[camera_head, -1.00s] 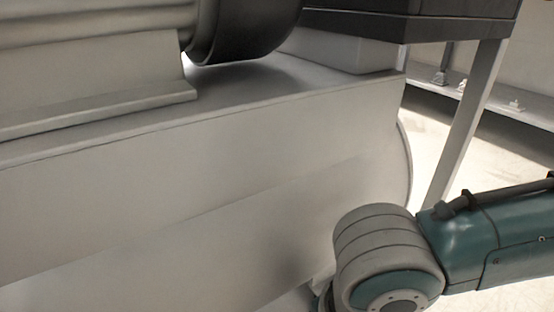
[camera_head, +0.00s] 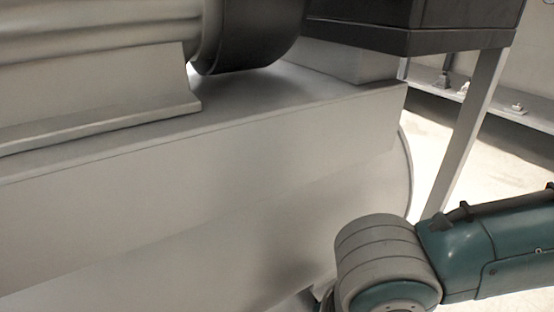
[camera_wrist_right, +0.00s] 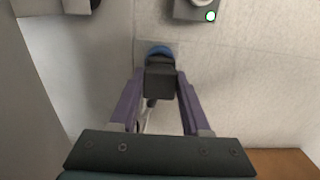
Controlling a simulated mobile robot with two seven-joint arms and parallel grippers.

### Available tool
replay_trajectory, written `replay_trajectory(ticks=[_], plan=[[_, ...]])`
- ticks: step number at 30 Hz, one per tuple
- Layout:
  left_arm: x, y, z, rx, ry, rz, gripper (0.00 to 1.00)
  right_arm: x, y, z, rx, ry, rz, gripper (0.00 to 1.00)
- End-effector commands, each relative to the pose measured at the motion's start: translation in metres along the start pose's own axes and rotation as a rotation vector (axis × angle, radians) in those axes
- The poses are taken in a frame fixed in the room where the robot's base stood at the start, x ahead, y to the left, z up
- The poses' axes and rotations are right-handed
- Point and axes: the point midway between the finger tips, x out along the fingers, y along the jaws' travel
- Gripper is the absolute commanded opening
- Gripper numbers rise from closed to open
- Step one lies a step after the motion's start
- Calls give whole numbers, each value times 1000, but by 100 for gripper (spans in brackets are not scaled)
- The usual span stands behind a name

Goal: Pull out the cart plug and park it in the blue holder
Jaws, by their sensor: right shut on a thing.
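My right gripper (camera_wrist_right: 161,75) shows in the right wrist view with its two purple fingers shut on a dark, blocky plug (camera_wrist_right: 160,82). A dark stub and a pale cable hang below the plug between the fingers. A round blue piece (camera_wrist_right: 159,50) shows just beyond the plug's far end, close to the wall; most of it is hidden, and I cannot tell whether it touches the plug. In the head view only my right arm shows at the lower right; its gripper is hidden. My left gripper is in neither view.
A grey box with a lit green lamp (camera_wrist_right: 210,16) is on the wall, above and right of the plug. A large grey compressor body (camera_head: 200,190) fills the head view's left and middle. A table leg (camera_head: 466,140) stands behind my right arm.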

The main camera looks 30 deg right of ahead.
Motion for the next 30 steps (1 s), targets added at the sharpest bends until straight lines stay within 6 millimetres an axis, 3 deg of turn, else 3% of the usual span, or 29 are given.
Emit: replay_trajectory(ticks=[25,26,28,30], plan=[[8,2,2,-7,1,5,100,14,0,0,0,1,0,0],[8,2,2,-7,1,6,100,13,0,0,0,1,0,50],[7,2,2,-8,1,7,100,13,0,0,0,1,0,58],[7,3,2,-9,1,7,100,13,0,0,0,1,0,59]])
